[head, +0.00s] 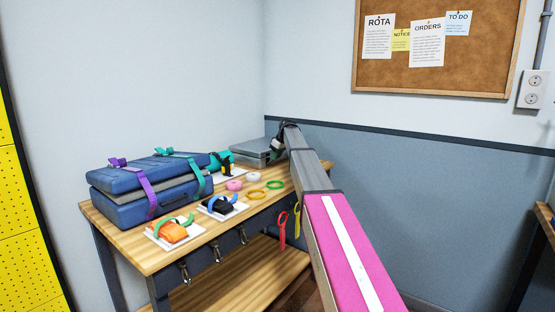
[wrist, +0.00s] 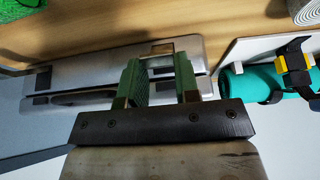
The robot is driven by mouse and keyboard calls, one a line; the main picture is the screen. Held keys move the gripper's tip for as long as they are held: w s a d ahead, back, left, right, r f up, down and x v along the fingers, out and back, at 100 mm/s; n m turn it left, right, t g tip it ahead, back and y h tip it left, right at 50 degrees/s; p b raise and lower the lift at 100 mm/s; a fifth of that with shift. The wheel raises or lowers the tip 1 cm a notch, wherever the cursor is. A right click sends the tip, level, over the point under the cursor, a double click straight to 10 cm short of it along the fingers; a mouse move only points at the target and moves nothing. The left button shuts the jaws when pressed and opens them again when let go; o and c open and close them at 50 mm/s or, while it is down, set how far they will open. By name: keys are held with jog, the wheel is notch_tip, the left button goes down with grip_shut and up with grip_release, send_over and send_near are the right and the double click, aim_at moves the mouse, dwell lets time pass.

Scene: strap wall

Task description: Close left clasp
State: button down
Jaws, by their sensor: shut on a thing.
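A grey case (head: 250,148) lies at the far end of the workbench in the head view. In the wrist view the case (wrist: 105,60) spans the picture, with a dark handle (wrist: 85,98) on its front and a dark clasp or fitting (wrist: 43,78) at its left. My gripper (head: 277,146) is at the case's front side. In the wrist view its green-padded fingers (wrist: 162,75) are shut on a silver clasp (wrist: 161,48) at the end of the case nearer the teal roll. The fingers partly hide the clasp, so I cannot tell its latch position.
A teal roll (wrist: 258,82) with a black and yellow strap lies on a white board close beside my gripper. A strapped blue case (head: 125,200), small strapped items and coloured rings (head: 257,194) fill the wooden bench (head: 145,258).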

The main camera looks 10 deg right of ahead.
jog(key=shift+w+a+r+g+h, duration=0.3)
jog(key=shift+w+a+g+h, duration=0.1)
jog(key=shift+g+h, duration=0.3)
jog(key=shift+w+a+r+g+h, duration=0.3)
jog(key=shift+w+a+g+h, duration=0.1)
jog(key=shift+g+h, duration=0.3)
jog(key=c, duration=0.8)
grip_release()
jog(key=shift+c, duration=0.2)
notch_tip(320, 180, up, 11)
jog(key=shift+s+d, duration=0.4)
jog(key=shift+f, duration=0.15)
